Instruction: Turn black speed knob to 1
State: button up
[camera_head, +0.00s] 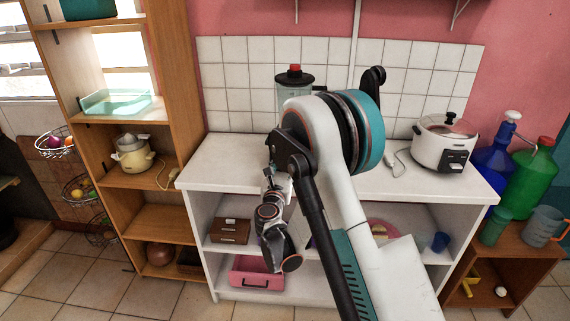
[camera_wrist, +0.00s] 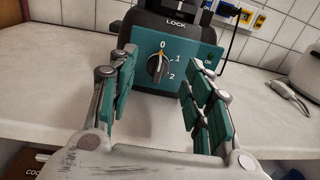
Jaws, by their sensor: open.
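In the wrist view a black speed knob (camera_wrist: 156,67) sits on the teal front panel (camera_wrist: 190,80) of a blender base, beside the marks 0, 1 and 2. Its orange pointer is up near the 0. My gripper (camera_wrist: 155,95) is open, with teal-padded fingers on either side of the view. The knob shows between them, farther off, and no finger visibly touches it. In the head view the blender's jar with a red-topped lid (camera_head: 294,76) shows behind my arm. The knob and base are hidden there, and my gripper's fingers cannot be made out.
The blender stands on a white counter (camera_head: 236,162) against a tiled wall. A white rice cooker (camera_head: 443,147) stands at the counter's right. A white plug with a cord (camera_wrist: 283,86) lies right of the blender. Open shelves below hold a brown box (camera_head: 230,231) and a pink tray (camera_head: 256,279).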

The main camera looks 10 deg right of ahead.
jog(key=b+x, duration=0.1)
jog(key=x, duration=0.4)
jog(key=shift+s, duration=0.1)
jog(key=c, duration=1)
